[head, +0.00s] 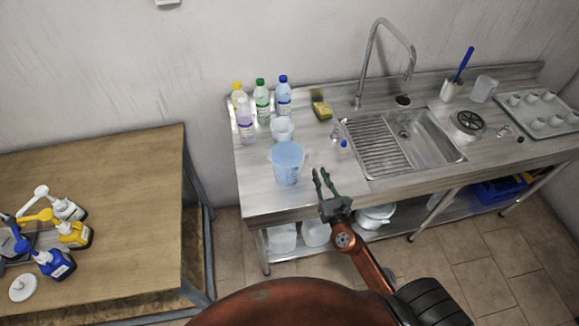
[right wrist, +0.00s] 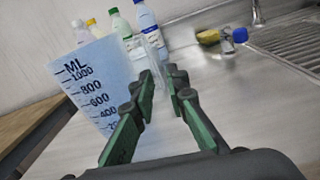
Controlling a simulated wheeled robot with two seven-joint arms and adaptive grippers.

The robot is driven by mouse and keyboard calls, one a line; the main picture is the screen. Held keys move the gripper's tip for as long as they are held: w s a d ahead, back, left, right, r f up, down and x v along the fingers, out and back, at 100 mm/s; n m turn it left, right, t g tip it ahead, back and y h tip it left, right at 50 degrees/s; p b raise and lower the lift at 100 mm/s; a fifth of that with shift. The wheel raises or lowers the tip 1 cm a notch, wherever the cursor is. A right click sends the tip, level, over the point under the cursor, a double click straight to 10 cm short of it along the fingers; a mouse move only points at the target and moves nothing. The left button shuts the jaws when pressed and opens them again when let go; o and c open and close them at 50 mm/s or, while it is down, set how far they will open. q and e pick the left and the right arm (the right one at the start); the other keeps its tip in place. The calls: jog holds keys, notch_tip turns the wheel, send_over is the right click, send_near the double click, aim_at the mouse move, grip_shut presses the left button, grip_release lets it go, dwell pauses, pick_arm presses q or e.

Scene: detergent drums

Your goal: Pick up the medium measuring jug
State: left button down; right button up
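A translucent blue measuring jug (head: 287,163) stands upright near the front left of the steel counter, its handle on the right. In the right wrist view the jug (right wrist: 98,85) fills the left side, with dark ML marks up to 1000. A smaller, paler jug (head: 282,129) stands just behind it. The pictures do not settle which of the jugs is the medium one. My right gripper (head: 322,175) is open and empty, to the right of the blue jug and apart from its body. Its green fingers (right wrist: 163,82) show a gap between them. My left gripper is out of view.
Several bottles (head: 262,99) stand behind the jugs. A yellow sponge (head: 321,109) and a small blue-capped item (head: 343,144) lie toward the sink (head: 428,138). Another clear container (head: 484,88) is at the far right. A wooden table (head: 120,200) with pump bottles stands left.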

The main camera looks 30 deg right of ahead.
aim_at(311, 163)
jog(key=shift+w+a+f+n+y, duration=0.3)
jog(key=shift+f+n, duration=0.1)
jog(key=shift+n, duration=0.3)
jog(key=shift+w+a+f, duration=0.1)
jog(key=shift+w, duration=0.25)
jog(key=w, duration=0.4)
jog(key=w+d, duration=0.1)
jog(key=w, duration=0.2)
jog(key=shift+d, duration=0.1)
jog(key=shift+s, duration=0.1)
grip_shut()
jog(key=shift+p, duration=0.3)
